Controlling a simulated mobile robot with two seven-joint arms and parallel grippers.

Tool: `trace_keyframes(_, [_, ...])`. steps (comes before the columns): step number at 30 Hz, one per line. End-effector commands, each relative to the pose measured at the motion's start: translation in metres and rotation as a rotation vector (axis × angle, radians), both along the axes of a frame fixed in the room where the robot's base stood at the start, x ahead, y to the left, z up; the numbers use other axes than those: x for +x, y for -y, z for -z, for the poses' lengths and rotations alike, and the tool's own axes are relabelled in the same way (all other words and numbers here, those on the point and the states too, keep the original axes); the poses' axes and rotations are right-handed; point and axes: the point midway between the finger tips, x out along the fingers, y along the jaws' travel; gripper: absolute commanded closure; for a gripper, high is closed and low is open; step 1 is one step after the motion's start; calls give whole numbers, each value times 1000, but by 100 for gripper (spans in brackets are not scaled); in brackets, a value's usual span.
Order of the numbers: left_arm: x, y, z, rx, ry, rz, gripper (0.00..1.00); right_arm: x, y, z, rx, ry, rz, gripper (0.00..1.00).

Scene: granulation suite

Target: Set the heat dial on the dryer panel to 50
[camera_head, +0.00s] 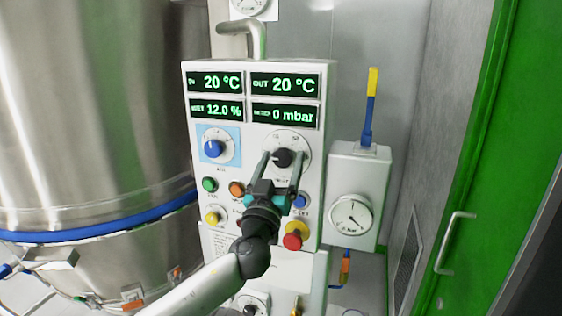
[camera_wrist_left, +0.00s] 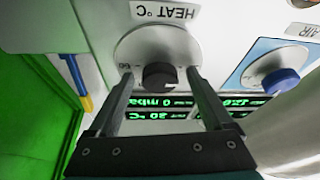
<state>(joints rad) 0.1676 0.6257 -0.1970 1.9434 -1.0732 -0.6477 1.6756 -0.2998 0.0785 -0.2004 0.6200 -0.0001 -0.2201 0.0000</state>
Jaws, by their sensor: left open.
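The heat dial (camera_head: 283,158) is a dark knob on a round white scale plate, on the right side of the white dryer panel (camera_head: 190,105). In the left wrist view the dark heat knob (camera_wrist_left: 160,76) shows upside down, beside the label HEAT °C (camera_wrist_left: 165,12). My left gripper (camera_head: 280,160) is open, with one finger on each side of the knob. In the left wrist view the fingertips of my left gripper (camera_wrist_left: 160,72) show a gap on both sides of the knob. The dial's exact setting is too small to read. My right gripper is in neither view.
A blue air dial (camera_head: 213,148) sits left of the heat dial. Coloured buttons, including a green one (camera_head: 210,184) and a red one (camera_head: 292,241), lie below. Displays (camera_head: 285,84) are above. A gauge box (camera_head: 345,160) stands right, and a steel vessel (camera_head: 90,100) left.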

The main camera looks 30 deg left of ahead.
Motion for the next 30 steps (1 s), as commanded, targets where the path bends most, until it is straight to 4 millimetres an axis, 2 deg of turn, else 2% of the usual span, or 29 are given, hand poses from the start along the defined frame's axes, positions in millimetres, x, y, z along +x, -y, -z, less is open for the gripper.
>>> trace_keyframes(4, [0,0,0,0,0,0,17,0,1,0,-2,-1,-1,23])
trace_keyframes(26, [0,0,0,-1,-1,-1,99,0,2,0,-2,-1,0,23])
trace_keyframes(30, [0,0,1,2,-2,-1,100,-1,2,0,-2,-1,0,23])
